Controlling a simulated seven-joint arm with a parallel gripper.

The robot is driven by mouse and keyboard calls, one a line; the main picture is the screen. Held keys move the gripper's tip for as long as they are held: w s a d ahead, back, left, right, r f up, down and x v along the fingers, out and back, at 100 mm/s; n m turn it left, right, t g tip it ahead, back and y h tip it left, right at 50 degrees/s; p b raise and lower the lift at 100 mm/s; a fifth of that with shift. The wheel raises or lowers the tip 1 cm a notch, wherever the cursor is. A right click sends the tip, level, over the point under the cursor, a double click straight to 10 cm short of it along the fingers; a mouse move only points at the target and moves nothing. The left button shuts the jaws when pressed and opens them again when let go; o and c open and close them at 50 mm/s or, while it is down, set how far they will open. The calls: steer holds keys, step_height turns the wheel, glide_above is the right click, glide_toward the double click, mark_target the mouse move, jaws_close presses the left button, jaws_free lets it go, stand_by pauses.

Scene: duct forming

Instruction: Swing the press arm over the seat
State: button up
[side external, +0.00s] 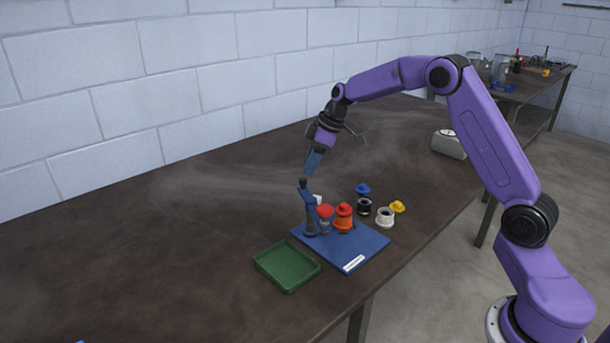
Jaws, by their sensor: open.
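The press (309,215) is a dark blue post with an arm and a dark knob on top, standing at the left of a blue base plate (362,244). A red-topped part (325,213) is right beside the post, and a red-orange part (344,217) stands to its right. I cannot tell which of these marks the seat. My gripper (313,165) is open and points down just above the press knob.
A green tray (287,267) lies in front of the plate. A black ring-shaped part (364,206), a blue part (362,189), a white part (385,217) and a yellow part (398,207) stand behind and right. A grey box (449,144) sits farther back. The table's left is clear.

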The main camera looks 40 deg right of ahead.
mark_target(303, 178)
steer(key=shift+x, duration=2.35)
jaws_close()
